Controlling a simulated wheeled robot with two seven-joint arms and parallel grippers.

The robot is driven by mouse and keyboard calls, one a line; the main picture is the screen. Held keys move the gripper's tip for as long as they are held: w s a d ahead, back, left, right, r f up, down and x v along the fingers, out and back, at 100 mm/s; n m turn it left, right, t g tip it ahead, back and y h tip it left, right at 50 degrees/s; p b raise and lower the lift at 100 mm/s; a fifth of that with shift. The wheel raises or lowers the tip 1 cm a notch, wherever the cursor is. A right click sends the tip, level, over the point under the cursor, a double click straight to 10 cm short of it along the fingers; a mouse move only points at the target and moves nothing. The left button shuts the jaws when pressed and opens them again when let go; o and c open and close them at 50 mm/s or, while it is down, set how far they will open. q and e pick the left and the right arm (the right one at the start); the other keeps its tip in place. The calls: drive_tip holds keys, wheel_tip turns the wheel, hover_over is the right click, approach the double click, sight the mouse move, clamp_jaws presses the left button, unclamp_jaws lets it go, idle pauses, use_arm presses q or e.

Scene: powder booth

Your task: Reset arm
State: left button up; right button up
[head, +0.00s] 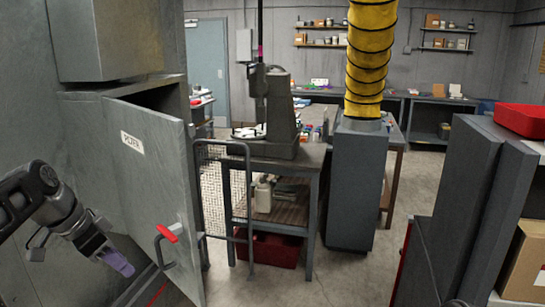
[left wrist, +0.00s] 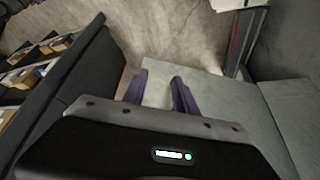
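My left gripper (head: 113,262) is at the lower left of the head view, left of the grey cabinet door (head: 150,175) and clear of its red-tipped handle (head: 168,234). In the left wrist view its two purple fingers (left wrist: 158,88) stand apart with nothing between them. The door carries a white label and stands partly open. My right gripper is not seen in either view.
A wire mesh guard (head: 222,190) stands beside the door. Behind it a workbench (head: 300,160) holds a grey machine, with a red bin (head: 270,247) below. A grey cabinet (head: 357,185) with a yellow duct (head: 370,60) stands centrally. Floor is open right of it.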

use_arm(q)
drive_tip(key=w+d+f+n+t, duration=0.1)
drive_tip(key=w+d+f+n, duration=0.15)
drive_tip(key=f, duration=0.55)
drive_tip(key=w+d+f+n+t, duration=0.2)
drive_tip(key=w+f+n, duration=0.2)
drive_tip(key=f, duration=0.3)
drive_tip(key=s+d+f+n+g, duration=0.1)
drive_tip(key=s+d+f+n, duration=0.2)
drive_tip(key=f, duration=0.6)
drive_tip(key=s+d+f, duration=0.3)
drive_tip(key=d+f, duration=0.2)
drive_tip(key=f, duration=0.4)
drive_tip(key=s+d+f+g, duration=0.2)
drive_tip(key=s+d+f, duration=0.2)
drive_tip(key=s, duration=0.5)
drive_tip(key=s+d+f+g, duration=0.1)
drive_tip(key=s+d+f, duration=0.3)
drive_tip(key=s+f, duration=0.3)
drive_tip(key=s+d+f+g, duration=0.2)
drive_tip(key=s+d+f, duration=0.2)
drive_tip(key=s, duration=0.8)
drive_tip(key=shift+s+f+n+g+h, duration=0.3)
drive_tip(key=shift+f+n+h, duration=0.1)
drive_tip(key=shift+f, duration=0.55)
drive_tip(key=shift+w, duration=0.15)
